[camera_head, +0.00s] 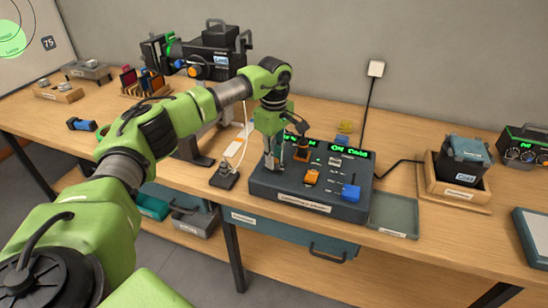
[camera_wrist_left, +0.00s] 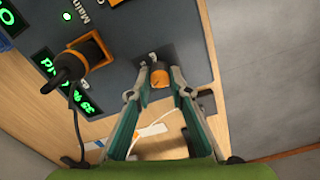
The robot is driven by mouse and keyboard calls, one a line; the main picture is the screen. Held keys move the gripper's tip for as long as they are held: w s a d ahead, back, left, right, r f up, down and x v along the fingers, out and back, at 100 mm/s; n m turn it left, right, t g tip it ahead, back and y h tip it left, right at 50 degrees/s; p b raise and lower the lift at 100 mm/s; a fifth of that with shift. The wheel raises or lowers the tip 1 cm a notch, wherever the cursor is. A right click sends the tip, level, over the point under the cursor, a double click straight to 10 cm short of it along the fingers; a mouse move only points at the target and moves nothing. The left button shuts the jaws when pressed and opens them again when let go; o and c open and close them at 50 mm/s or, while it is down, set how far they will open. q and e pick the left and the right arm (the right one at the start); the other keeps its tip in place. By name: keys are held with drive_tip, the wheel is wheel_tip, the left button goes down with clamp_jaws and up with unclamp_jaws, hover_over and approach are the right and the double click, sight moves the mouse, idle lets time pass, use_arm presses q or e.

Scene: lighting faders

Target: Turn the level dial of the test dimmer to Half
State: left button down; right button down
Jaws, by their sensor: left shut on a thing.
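The dimmer console (camera_head: 262,186) is a dark box on the wooden bench, with green-lit displays along its back edge. My left gripper (camera_head: 273,160) reaches down onto the left end of its top. In the left wrist view, an orange-topped dial (camera_wrist_left: 160,77) sits between the two fingertips of my left gripper (camera_wrist_left: 160,85), which are shut on it. A small pale mark shows on the panel beside the dial; I cannot read it. A green display (camera_wrist_left: 78,98) appears to show a percent figure. In the head view the fingers hide the dial. My right gripper is not in view.
The console top also carries an orange fader cap (camera_head: 311,177) and a blue one (camera_head: 350,193). A grey-green tray (camera_head: 394,214) lies right of the console.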

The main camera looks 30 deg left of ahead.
use_arm(q)
drive_tip(key=m, duration=0.5)
idle(0.5)
drive_tip(key=c, duration=1.8)
unclamp_jaws()
drive_tip(key=shift+c, duration=0.2)
wheel_tip(320, 180, up, 12)
